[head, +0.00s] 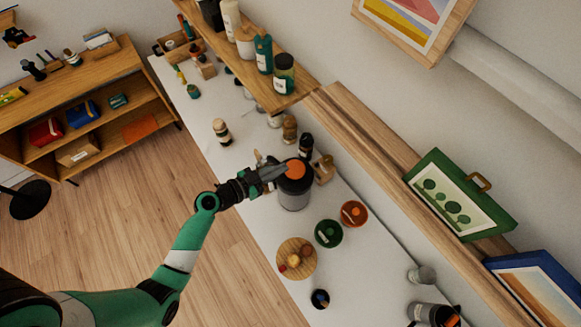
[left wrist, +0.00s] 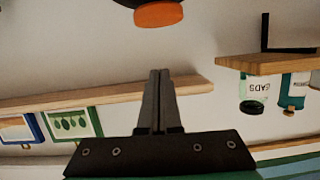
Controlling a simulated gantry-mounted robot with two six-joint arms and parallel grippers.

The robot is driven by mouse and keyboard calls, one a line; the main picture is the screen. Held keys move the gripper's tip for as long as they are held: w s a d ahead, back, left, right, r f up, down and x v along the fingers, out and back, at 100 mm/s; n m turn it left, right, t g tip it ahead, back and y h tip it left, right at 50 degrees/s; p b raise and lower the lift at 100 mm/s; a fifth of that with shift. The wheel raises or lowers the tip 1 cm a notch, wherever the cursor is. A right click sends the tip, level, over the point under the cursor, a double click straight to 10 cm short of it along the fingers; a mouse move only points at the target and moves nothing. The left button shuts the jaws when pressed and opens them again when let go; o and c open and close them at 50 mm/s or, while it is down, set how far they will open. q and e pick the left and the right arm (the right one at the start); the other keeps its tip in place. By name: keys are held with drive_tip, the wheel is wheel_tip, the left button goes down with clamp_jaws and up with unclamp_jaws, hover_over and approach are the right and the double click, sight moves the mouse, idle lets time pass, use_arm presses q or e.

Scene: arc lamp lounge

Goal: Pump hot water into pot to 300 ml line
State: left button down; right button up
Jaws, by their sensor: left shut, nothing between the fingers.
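The pump flask (head: 293,197) is a grey cylinder with a dark lid and a round orange pump button (head: 294,169), standing on the white counter. My left gripper (head: 285,170) is shut and empty, its tips at the button's left side in the head view; I cannot tell whether they touch. In the left wrist view, which appears upside down, the shut fingers (left wrist: 159,72) show a gap to the orange button (left wrist: 158,15). I cannot clearly pick out the pot or its 300 ml line. My right gripper is not in view.
A wooden tray (head: 288,262), a green bowl (head: 328,234) and an orange-brown bowl (head: 354,213) sit nearer on the counter (head: 352,285). Small bottles and wooden items crowd the flask's far side. A wall shelf (head: 258,85) with jars overhangs the counter's far part.

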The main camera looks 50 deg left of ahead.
sight(291, 172)
use_arm(q)
drive_tip(key=x, duration=0.4)
drive_tip(key=shift+w+f+b, duration=0.15)
drive_tip(key=shift+f+b, duration=0.2)
drive_tip(key=shift+f, duration=0.7)
drive_tip(key=shift+w+f+b, duration=0.15)
drive_tip(key=shift+f+b, duration=0.2)
drive_tip(key=shift+f, duration=0.75)
wheel_tip(291, 172, down, 2)
drive_tip(key=b, duration=0.3)
drive_tip(key=shift+f, duration=0.15)
wheel_tip(291, 172, up, 5)
drive_tip(key=p, duration=0.3)
drive_tip(key=shift+d, duration=0.1)
drive_tip(key=b+v, duration=0.1)
drive_tip(key=v, duration=0.8)
drive_tip(key=shift+s+f, duration=0.15)
drive_tip(key=shift+s, duration=0.25)
